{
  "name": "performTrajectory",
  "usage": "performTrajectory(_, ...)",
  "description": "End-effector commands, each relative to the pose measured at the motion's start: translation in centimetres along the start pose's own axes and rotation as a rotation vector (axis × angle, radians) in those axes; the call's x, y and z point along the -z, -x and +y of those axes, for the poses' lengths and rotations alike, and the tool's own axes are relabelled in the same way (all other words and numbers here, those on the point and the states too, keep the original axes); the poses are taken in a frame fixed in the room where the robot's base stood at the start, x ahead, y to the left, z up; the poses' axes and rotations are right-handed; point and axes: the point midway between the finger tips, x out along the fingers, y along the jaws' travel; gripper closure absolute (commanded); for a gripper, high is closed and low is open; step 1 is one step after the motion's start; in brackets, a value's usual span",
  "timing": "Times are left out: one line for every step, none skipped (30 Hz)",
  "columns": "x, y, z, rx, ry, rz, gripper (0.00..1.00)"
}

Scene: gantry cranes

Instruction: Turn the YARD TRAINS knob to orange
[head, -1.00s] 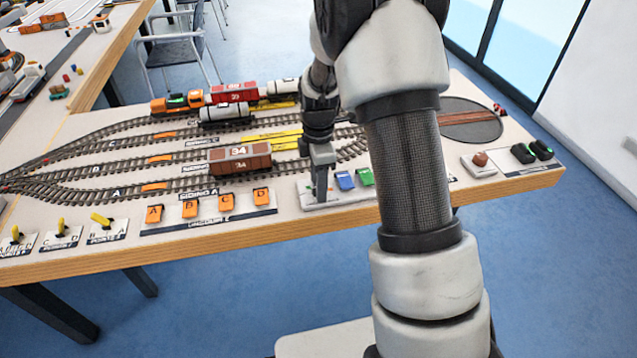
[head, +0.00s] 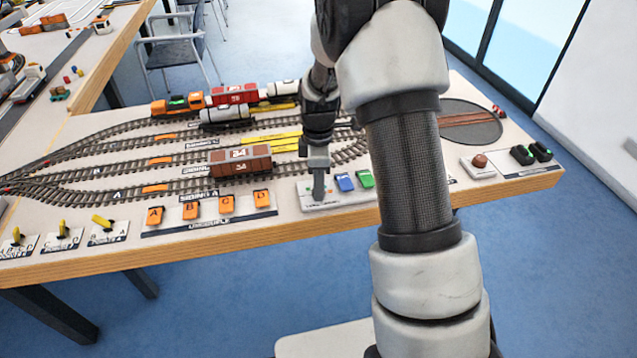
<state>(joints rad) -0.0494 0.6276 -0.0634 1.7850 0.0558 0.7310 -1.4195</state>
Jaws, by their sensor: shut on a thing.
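My gripper (head: 319,192) points straight down at the left part of a pale control panel (head: 342,203) on the front edge of the train table. Its jaws are shut on a small knob there, which the fingers hide almost wholly. The panel's lettering and the knob's pointer cannot be made out. A blue block (head: 344,182) and a green block (head: 364,179) sit on the panel just right of the fingers, apart from them.
Orange lettered switches (head: 208,207) and yellow levers (head: 103,221) line the front edge to the left. A brown wagon (head: 240,162) stands on the track behind. A brown button (head: 480,160) and dark green controls (head: 531,153) lie to the right. My arm hides part of the table.

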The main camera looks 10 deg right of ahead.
Motion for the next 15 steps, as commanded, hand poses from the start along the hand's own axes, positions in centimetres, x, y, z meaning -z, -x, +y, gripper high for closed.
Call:
performTrajectory(0.03,0.14,-0.01,0.000,-0.039,0.001,0.97)
performTrajectory(0.03,0.14,0.00,0.000,-0.066,0.001,0.97)
performTrajectory(0.03,0.15,0.00,0.000,-0.103,0.001,0.97)
performTrajectory(0.03,0.16,0.01,0.000,-0.131,0.001,0.97)
performTrajectory(0.03,0.16,0.02,-0.001,-0.160,0.001,0.97)
performTrajectory(0.03,0.17,0.03,-0.001,-0.198,0.001,0.97)
performTrajectory(0.03,0.17,0.03,-0.001,-0.227,0.001,0.97)
performTrajectory(0.03,0.17,0.04,-0.001,-0.255,0.001,0.97)
performTrajectory(0.03,0.18,0.04,-0.001,-0.294,0.001,0.97)
performTrajectory(0.04,0.18,0.04,-0.001,-0.322,0.001,0.97)
performTrajectory(0.03,0.18,0.04,-0.001,-0.350,0.001,0.97)
performTrajectory(0.04,0.18,0.04,-0.001,-0.388,0.001,0.97)
performTrajectory(0.04,0.18,0.04,-0.001,-0.417,0.001,0.97)
performTrajectory(0.04,0.18,0.04,-0.001,-0.445,0.001,0.97)
performTrajectory(0.04,0.18,0.03,-0.001,-0.483,0.001,0.97)
